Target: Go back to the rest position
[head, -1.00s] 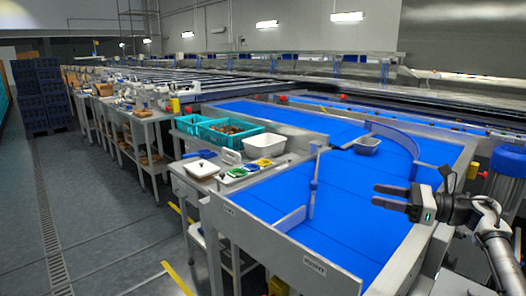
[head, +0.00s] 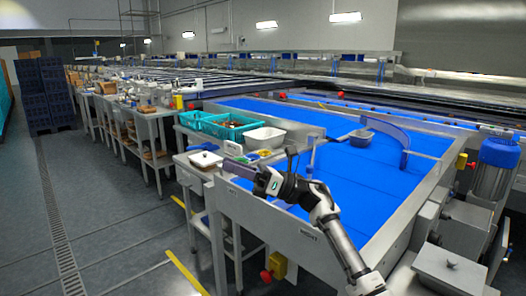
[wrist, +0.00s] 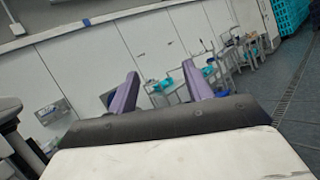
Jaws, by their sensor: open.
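My gripper (head: 230,166) is in the head view, held out over the front left corner of the blue sorting belt (head: 375,190), beside the small side table. My arm reaches to it from the lower right. In the wrist view my gripper (wrist: 162,74) has its two purple fingers spread apart with nothing between them. It is open and empty. The wrist view looks past the fingers to a pale wall, distant benches and the floor.
A grey lidded box (head: 450,264) stands at lower right. The left aisle is clear.

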